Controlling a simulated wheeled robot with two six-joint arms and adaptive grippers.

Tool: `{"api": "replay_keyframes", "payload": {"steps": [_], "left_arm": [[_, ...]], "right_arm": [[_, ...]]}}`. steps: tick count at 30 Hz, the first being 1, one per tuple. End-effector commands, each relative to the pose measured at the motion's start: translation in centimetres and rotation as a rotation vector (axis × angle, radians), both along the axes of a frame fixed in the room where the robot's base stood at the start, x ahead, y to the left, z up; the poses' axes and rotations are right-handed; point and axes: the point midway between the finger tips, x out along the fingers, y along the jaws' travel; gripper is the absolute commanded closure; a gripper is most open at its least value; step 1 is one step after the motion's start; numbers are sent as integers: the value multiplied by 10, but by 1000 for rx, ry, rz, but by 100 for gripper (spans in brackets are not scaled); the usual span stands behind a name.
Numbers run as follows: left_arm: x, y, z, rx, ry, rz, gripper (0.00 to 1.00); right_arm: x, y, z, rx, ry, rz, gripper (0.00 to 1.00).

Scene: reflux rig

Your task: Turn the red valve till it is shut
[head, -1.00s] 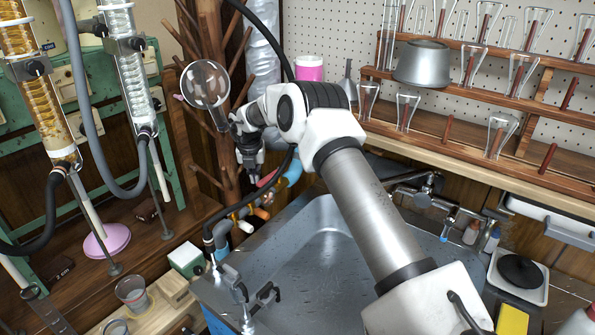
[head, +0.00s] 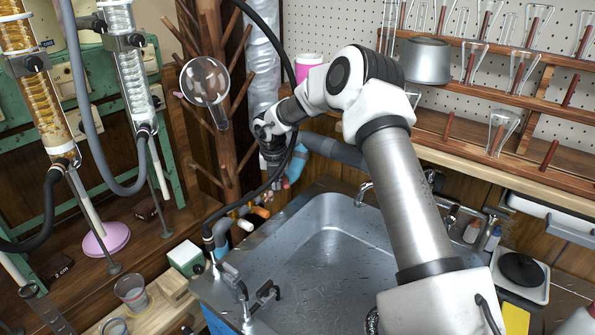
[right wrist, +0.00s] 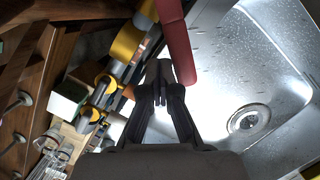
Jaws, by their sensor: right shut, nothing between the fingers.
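The red valve handle (right wrist: 176,40) is a long red bar at the top of the right wrist view. The tips of my right gripper (right wrist: 160,78) are shut with nothing between them, just left of and close by the bar's lower end. I cannot tell whether they touch. In the head view my right gripper (head: 273,158) points down behind the sink's far left corner, beside a blue pipe part (head: 295,167). It hides most of the valve there; only a small reddish bit shows. My left gripper is not in view.
A steel sink (head: 335,250) with a drain (right wrist: 248,121) lies below and to the right. Yellow and orange fittings (head: 243,210) sit left of the valve. A wooden peg stand (head: 222,150) with a round flask (head: 206,84) and a black hose are close by on the left.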

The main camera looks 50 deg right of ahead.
Motion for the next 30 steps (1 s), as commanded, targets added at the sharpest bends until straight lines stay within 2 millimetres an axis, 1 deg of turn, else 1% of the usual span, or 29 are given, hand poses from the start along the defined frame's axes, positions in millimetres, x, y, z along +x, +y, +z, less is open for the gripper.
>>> {"api": "replay_keyframes", "payload": {"steps": [9,18,20,23,30], "left_arm": [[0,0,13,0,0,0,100],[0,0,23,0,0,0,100],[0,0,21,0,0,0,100],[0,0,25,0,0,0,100],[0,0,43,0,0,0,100]], "right_arm": [[-17,-19,2,3,0,-3,100],[-27,-41,2,1,-1,-2,100],[-27,-40,1,0,0,-1,100],[-26,-39,6,-1,-1,0,100],[-25,-34,30,0,0,0,100]]}}
